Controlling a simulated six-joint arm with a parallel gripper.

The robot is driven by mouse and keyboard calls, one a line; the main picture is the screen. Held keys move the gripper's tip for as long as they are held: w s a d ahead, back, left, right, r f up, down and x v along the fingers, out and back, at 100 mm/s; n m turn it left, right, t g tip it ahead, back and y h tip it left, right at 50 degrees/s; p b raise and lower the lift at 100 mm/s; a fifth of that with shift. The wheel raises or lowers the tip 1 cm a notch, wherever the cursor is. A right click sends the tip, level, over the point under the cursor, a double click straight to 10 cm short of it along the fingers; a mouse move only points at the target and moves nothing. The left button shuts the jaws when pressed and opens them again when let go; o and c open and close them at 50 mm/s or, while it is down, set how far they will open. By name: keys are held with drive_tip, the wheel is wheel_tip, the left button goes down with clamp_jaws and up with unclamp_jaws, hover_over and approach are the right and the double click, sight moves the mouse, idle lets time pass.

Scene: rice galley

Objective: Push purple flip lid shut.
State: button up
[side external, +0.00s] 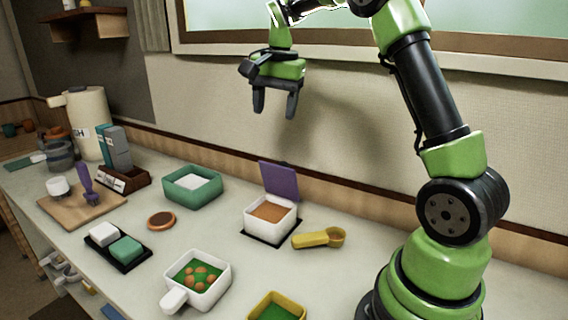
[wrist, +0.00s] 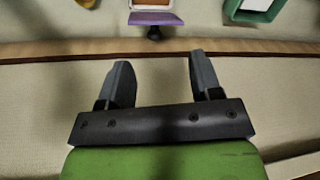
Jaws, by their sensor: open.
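The purple flip lid (side external: 279,181) stands up, open, at the back edge of a white square box (side external: 270,226) with orange-brown contents. The box sits on a dark mat. In the wrist view the purple lid (wrist: 155,18) shows at the top, with part of the box beyond it. My gripper (side external: 274,115) is open and empty, high above the counter near the wall, above the lid and apart from it. Its two fingers (wrist: 158,75) are spread in the wrist view, with nothing between them.
A yellow scoop (side external: 318,238) lies just right of the box. A green square container (side external: 192,187) stands to its left, and a brown round disc (side external: 161,220) lies further left. A white handled pan (side external: 197,280) stands in front. The wall is close behind the lid.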

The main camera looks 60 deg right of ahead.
sight(284, 162)
drive_tip(key=d+f+m, duration=0.1)
drive_tip(key=d+f, duration=0.1)
drive_tip(key=d, duration=0.1)
drive_tip(key=w+d+f+m+g, duration=0.1)
drive_tip(key=d+f+m, duration=0.1)
drive_tip(key=f, duration=0.1)
drive_tip(key=shift+w+d+f, duration=0.2)
drive_tip(key=shift+d+f, duration=0.15)
drive_tip(key=shift+d, duration=0.05)
wheel_tip(284, 162, down, 10)
drive_tip(key=shift+r, duration=0.1)
clamp_jaws()
